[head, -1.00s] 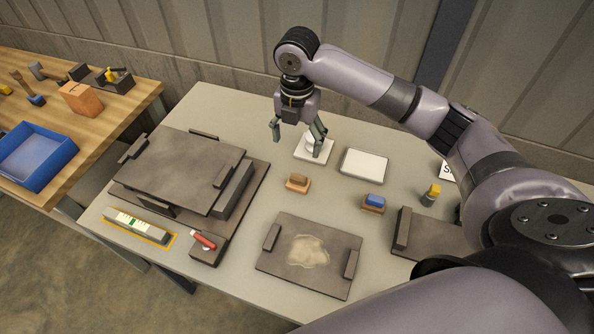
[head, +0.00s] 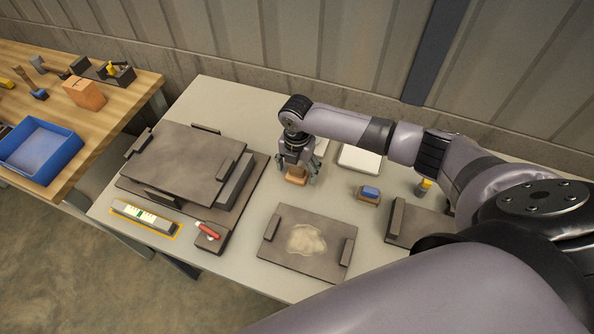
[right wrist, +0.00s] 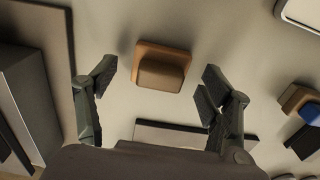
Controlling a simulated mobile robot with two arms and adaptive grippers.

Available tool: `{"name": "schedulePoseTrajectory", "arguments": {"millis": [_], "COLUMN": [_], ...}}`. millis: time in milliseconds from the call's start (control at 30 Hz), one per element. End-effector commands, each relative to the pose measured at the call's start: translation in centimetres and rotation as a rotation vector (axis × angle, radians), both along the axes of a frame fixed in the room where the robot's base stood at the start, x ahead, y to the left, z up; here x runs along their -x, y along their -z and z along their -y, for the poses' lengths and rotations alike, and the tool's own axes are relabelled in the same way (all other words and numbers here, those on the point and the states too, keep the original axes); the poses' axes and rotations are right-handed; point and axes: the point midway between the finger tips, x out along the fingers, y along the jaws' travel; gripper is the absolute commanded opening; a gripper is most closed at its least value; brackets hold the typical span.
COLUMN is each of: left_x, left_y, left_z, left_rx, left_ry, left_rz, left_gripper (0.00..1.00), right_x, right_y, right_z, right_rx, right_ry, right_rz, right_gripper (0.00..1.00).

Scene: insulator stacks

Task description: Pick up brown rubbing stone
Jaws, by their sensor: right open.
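The brown rubbing stone (right wrist: 160,76) sits on a small orange-brown wooden base (right wrist: 179,53) on the grey table, between and just beyond my fingertips in the right wrist view. In the head view the stone and base (head: 296,177) are partly covered by my right gripper (head: 296,172). My right gripper is open and points down over the stone; its two fingers (right wrist: 158,75) stand apart on either side, with nothing between them touching. My left gripper is not in view.
A blue block on a brown base (head: 368,195) stands to the right. A dark plate with a pale patch (head: 283,255) lies in front. Stacked dark plates (head: 180,165) stand left, with a red-handled tool (head: 208,230) nearby. A white tray (head: 358,160) lies behind.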

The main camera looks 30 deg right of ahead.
Motion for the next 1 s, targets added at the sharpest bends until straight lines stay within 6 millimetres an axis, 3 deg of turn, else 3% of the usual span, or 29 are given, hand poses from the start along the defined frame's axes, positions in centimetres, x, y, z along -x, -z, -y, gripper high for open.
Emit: {"name": "schedulePoseTrajectory", "arguments": {"millis": [300, 1000], "left_x": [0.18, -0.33], "left_y": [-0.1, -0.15], "left_z": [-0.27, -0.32], "left_rx": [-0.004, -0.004], "left_ry": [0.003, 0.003], "left_rz": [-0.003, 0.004], "left_gripper": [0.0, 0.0], "right_x": [0.01, 0.0], "right_y": [0.74, 0.68], "right_z": [0.01, 0.04], "right_rx": [0.001, 0.001], "right_ry": [0.0, 0.0], "right_rz": [0.001, 0.0], "right_gripper": [0.73, 0.27]}}
